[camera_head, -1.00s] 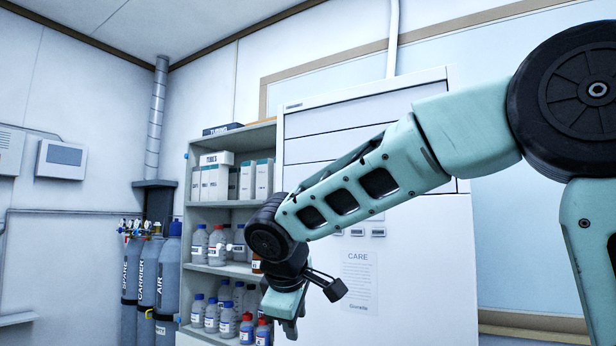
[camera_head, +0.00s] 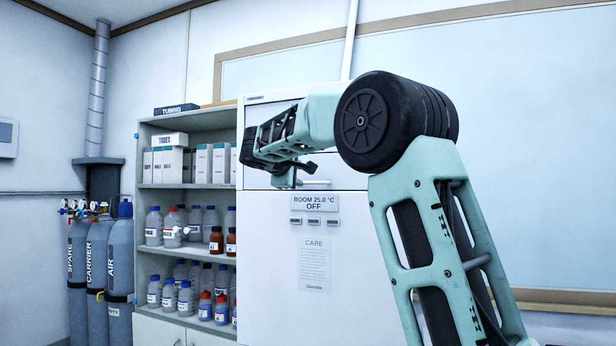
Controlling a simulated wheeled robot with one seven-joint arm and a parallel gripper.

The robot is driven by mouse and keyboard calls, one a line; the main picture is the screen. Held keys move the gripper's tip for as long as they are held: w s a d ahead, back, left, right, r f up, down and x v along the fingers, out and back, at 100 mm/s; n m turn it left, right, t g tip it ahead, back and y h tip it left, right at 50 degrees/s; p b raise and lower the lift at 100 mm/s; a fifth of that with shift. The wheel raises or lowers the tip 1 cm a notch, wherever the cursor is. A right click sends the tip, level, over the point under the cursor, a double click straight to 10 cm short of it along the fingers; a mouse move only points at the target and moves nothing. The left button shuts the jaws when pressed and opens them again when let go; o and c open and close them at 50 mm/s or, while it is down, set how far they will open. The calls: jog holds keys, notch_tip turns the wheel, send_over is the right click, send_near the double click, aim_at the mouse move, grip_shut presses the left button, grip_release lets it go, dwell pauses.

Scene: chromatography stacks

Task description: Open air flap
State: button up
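A tall white cabinet (camera_head: 268,285) stands in the middle, with a display (camera_head: 314,203) reading "ROOM 25.0 °C OFF". Wide panels with dark seams cross its upper front, partly hidden behind my arm. I cannot tell which part is the air flap. My gripper (camera_head: 285,182) points down in front of the upper panels, above and left of the display. Its fingers are small and partly hidden, so I cannot tell whether they are open or touch the cabinet. No held object shows.
Left of the cabinet, open shelves (camera_head: 190,256) hold several bottles (camera_head: 154,226) and boxes (camera_head: 222,162). Gas cylinders labelled SPARE, CARRIER and AIR (camera_head: 119,270) stand further left. Three small buttons (camera_head: 315,222) and a CARE notice (camera_head: 314,266) are below the display.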

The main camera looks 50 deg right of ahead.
aim_at(311, 183)
jog(key=shift+p+x, duration=1.6)
jog(key=shift+x, duration=2.95)
grip_shut()
